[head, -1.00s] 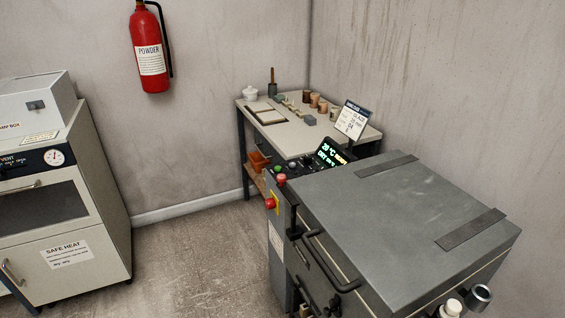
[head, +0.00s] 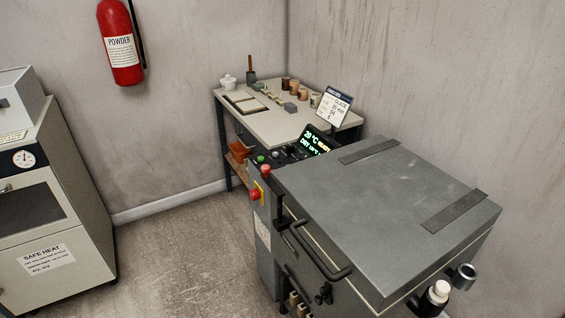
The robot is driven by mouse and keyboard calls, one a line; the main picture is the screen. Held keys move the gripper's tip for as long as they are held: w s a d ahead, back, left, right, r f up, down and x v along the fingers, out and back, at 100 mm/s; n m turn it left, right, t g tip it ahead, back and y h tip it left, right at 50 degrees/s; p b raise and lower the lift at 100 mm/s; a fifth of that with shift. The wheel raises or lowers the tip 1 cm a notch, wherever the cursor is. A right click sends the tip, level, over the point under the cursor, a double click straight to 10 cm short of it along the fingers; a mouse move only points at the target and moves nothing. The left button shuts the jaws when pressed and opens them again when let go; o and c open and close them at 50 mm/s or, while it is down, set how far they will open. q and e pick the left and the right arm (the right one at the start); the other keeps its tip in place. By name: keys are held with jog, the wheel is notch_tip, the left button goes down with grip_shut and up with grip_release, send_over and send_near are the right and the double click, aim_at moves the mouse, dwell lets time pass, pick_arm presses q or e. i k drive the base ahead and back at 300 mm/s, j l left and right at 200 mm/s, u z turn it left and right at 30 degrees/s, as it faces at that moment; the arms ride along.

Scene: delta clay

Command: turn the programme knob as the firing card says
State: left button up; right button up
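The firing card (head: 334,106) stands upright on a stand at the near right of the back table. It carries a line like "GLAZE", "20 min" and "04"; the rest is too small to read. The kiln's control panel holds a lit display (head: 316,142) with "20 °C" and further text partly legible. Left of the display are small dark controls (head: 291,152); the programme knob seems to be among them, but its pointer and markings cannot be made out. Neither of my grippers is in view.
The grey kiln (head: 385,200) with a shut lid and front handle (head: 318,262) fills the right. A red stop button (head: 256,194) juts from its panel side. A cabinet (head: 45,215) stands left. Bare floor (head: 175,250) lies between. Small pots stand on the back table (head: 283,127).

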aim_at(291, 147)
jog(key=l+u, duration=0.25)
jog(key=l, duration=0.4)
jog(key=l+u, duration=0.25)
jog(key=l, duration=0.4)
jog(key=i+j+z, duration=0.25)
jog(key=j, duration=0.3)
jog(key=i+j+z, duration=0.25)
jog(key=j, duration=0.4)
jog(key=i+j+z, duration=0.15)
jog(key=j+z, duration=0.15)
jog(key=z, duration=0.2)
jog(key=i+j+z, duration=0.1)
jog(key=j+z, duration=0.25)
jog(key=z, duration=0.15)
jog(key=j+z, duration=0.45)
jog(key=i+l, duration=0.05)
